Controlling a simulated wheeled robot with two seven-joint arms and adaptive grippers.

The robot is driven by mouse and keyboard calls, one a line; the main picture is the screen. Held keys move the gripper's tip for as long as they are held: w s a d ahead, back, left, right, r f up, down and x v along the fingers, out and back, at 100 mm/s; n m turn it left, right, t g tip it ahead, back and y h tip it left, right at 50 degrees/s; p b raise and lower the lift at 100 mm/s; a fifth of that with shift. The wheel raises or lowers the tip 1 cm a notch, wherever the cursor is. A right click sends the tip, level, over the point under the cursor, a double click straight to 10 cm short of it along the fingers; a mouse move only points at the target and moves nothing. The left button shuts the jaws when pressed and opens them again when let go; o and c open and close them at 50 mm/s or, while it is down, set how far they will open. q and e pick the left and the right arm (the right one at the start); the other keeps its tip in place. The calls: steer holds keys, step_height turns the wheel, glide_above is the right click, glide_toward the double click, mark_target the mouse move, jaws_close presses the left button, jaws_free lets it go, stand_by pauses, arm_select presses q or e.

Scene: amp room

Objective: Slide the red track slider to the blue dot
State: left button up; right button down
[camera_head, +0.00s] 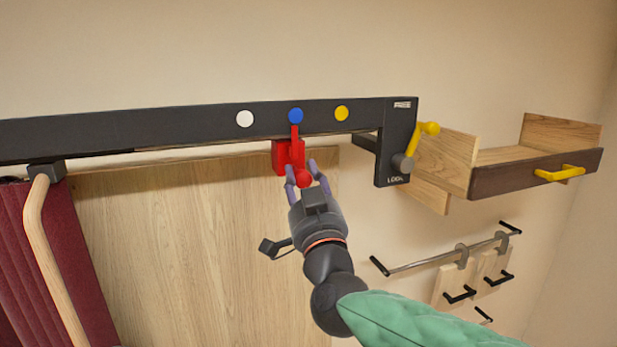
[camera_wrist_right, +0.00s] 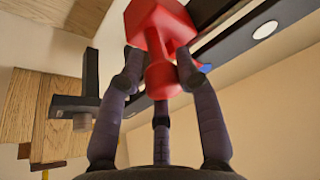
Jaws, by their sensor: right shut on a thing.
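The red track slider (camera_head: 283,156) hangs under the dark track (camera_head: 190,123) in the head view, with a thin red pointer rising over the track face. The pointer's tip is at the lower edge of the blue dot (camera_head: 295,115), in line with it. A white dot (camera_head: 244,118) is to the left and a yellow dot (camera_head: 341,113) to the right. My right gripper (camera_head: 303,178) is shut on the slider's red knob from below. The right wrist view shows the fingers (camera_wrist_right: 160,80) around the knob, below the red block (camera_wrist_right: 158,22). My left gripper is not in view.
A yellow-handled lever (camera_head: 427,129) is on the bracket marked LOCK at the track's right end. A wooden shelf with a drawer (camera_head: 530,170) and a rail with hooks (camera_head: 450,252) are further right. A wooden handle (camera_head: 50,260) and maroon padding (camera_head: 50,240) are at left.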

steer(key=shift+f, duration=0.15)
steer(key=c, duration=1.1)
jaws_free()
steer(key=shift+o, duration=0.7)
steer(key=shift+w+d, duration=0.1)
steer(key=shift+w, duration=0.05)
steer(key=shift+s, duration=0.45)
steer(key=v, duration=1.1)
steer(key=shift+f, duration=0.2)
